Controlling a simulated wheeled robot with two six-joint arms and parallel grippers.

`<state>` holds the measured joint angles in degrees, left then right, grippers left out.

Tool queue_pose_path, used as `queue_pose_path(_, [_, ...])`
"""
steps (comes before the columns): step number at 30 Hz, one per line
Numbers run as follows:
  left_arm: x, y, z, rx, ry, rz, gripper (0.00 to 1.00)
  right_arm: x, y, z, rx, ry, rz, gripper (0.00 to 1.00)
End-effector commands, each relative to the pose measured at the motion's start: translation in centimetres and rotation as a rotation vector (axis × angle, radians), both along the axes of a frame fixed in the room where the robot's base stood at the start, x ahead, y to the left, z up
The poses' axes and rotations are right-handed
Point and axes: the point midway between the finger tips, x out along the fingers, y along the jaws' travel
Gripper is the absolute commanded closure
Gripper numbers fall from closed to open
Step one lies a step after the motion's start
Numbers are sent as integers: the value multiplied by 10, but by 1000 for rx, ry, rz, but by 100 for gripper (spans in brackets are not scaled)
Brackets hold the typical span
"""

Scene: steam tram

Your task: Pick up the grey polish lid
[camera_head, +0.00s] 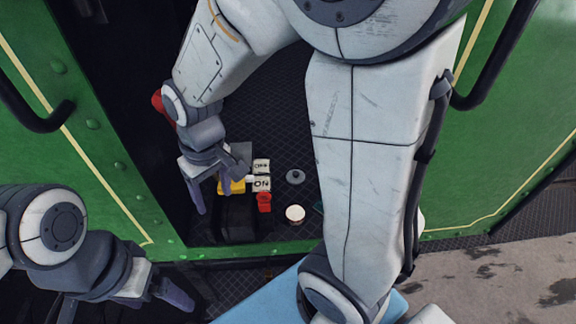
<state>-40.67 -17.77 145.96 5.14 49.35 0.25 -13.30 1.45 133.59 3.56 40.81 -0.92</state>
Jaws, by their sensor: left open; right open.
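The grey polish lid (295,176), a small round disc with a darker raised middle, lies on the dark ribbed floor. A round pot with a pale top (295,213) stands in front of it. My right gripper (219,199) is open, its fingers apart, to the left of the lid and clear of it. It hangs by a yellow item (231,187) and a black box (237,216); I cannot tell whether it touches them. My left gripper (128,310) is open at the bottom left, far from the lid.
Two pale lettered plates (261,184) and a red item (264,201) lie between the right gripper and the lid. Green tram walls (110,165) with dark handrails (35,122) flank the doorway. Dark floor around the lid is clear.

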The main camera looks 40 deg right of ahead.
Motion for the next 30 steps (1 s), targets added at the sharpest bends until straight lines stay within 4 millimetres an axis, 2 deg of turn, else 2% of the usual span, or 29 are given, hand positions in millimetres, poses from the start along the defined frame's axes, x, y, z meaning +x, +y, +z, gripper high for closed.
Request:
queue_pose_path(1, [0, 0, -5, -1, -1, 3, 9, 29, -27, -15, -9, 3, -89, 35])
queue_pose_path(3, [1, 0, -7, -4, -4, 5, 9, 62, -62, -30, -18, 1, -180, 35])
queue_pose_path(5, [1, 0, -8, -6, -5, 8, 9, 88, -96, -45, -25, 9, -253, 35])
queue_pose_path(7, [2, 0, -9, -6, -6, 9, 9, 114, -141, -66, -30, 24, -340, 35])
queue_pose_path(9, [2, 1, -11, -7, -7, 11, 9, 131, -187, -88, -32, 39, -418, 35])
queue_pose_path(12, [2, 1, -12, -7, -7, 13, 9, 141, -244, -117, -34, 58, -510, 35])
queue_pose_path(15, [2, 1, -13, -8, -8, 14, 9, 142, -285, -140, -35, 69, -573, 35])
queue_pose_path(18, [2, 1, -13, -9, -9, 15, 9, 140, -308, -153, -36, 75, -607, 35])
queue_pose_path(20, [2, 1, -12, -9, -9, 15, 9, 139, -315, -160, -35, 79, -617, 35])
queue_pose_path(30, [2, 1, 4, -9, -10, 12, 9, 138, -318, -206, -35, 79, -621, 35])
